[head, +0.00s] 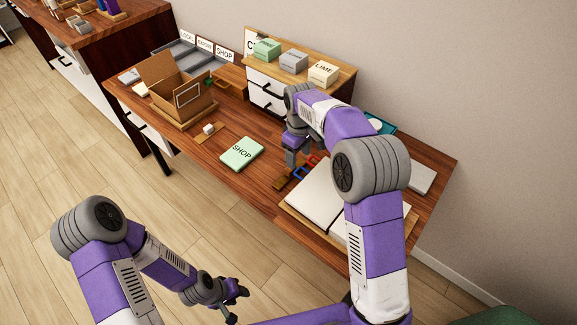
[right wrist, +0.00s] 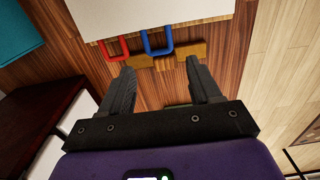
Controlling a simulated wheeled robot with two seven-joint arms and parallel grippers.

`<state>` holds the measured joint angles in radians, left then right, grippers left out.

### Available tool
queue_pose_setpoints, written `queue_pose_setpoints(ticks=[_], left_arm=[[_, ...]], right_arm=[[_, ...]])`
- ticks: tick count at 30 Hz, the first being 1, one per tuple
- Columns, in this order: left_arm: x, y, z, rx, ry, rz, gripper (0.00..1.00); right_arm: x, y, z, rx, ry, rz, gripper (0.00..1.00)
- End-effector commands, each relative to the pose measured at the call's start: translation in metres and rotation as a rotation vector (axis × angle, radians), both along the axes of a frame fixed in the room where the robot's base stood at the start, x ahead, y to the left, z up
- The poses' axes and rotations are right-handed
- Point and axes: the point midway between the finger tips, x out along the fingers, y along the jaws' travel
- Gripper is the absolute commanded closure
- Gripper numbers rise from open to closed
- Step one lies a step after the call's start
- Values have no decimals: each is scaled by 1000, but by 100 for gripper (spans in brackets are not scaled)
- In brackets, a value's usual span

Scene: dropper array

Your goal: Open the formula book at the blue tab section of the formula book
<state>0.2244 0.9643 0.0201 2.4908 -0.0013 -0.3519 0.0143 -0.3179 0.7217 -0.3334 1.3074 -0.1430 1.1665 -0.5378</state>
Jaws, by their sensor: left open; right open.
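The formula book (head: 318,197) lies on the right part of the desk, a large white block on a wooden board. It also shows at the top of the right wrist view (right wrist: 160,14). A red tab (right wrist: 115,49) and a blue tab (right wrist: 157,41), both loop-shaped, stick out from one edge. My right gripper (head: 297,156) is open and empty near the tabs. In the right wrist view its fingers (right wrist: 163,75) point toward the tabbed edge, apart from it. My right arm hides part of the book. My left gripper (head: 238,292) is open and empty, away from the desk.
A green SHOP book (head: 241,154) lies left of the formula book. A cardboard box (head: 178,85) stands farther left. A drawer unit (head: 265,92) with labelled boxes on top stands behind my right arm. A teal tray (head: 379,124) lies at the back right.

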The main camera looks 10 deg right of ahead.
Motion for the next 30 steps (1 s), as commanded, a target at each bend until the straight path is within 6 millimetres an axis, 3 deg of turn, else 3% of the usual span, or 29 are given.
queue_pose_setpoints(ticks=[3,9,21,30], left_arm=[[0,0,-11,0,0,0,57],[0,0,-20,0,0,0,57],[0,0,-21,0,0,1,57],[0,0,-21,0,0,1,57]], right_arm=[[0,2,-25,0,2,4,37],[1,3,-49,-1,1,6,37],[1,3,-55,0,0,5,39],[0,3,-55,1,1,6,85]])
